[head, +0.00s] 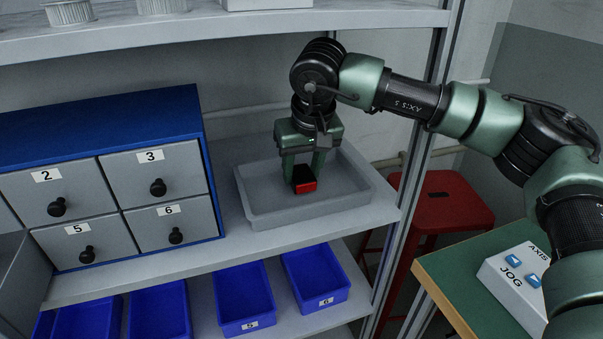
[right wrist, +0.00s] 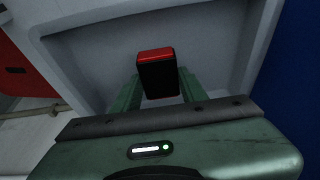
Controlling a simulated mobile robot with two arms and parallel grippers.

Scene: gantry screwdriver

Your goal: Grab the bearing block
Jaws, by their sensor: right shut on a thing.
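The bearing block (head: 305,185) is a small block with a red top and a dark side. It is between the fingertips of my right gripper (head: 303,172), over the grey tray (head: 250,204) on the middle shelf. In the right wrist view the block (right wrist: 157,76) shows its red edge and dark face between the two green fingers of the gripper (right wrist: 158,90). My right gripper is shut on the block. I cannot tell whether the block touches the tray floor. My left gripper is not in view.
A blue cabinet (head: 100,115) with numbered drawers stands left of the tray. Blue bins (head: 243,295) sit on the shelf below, and another shelf (head: 230,30) is above. A red stool (head: 440,205) and a green table (head: 450,275) with a jog box (head: 515,285) are at right.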

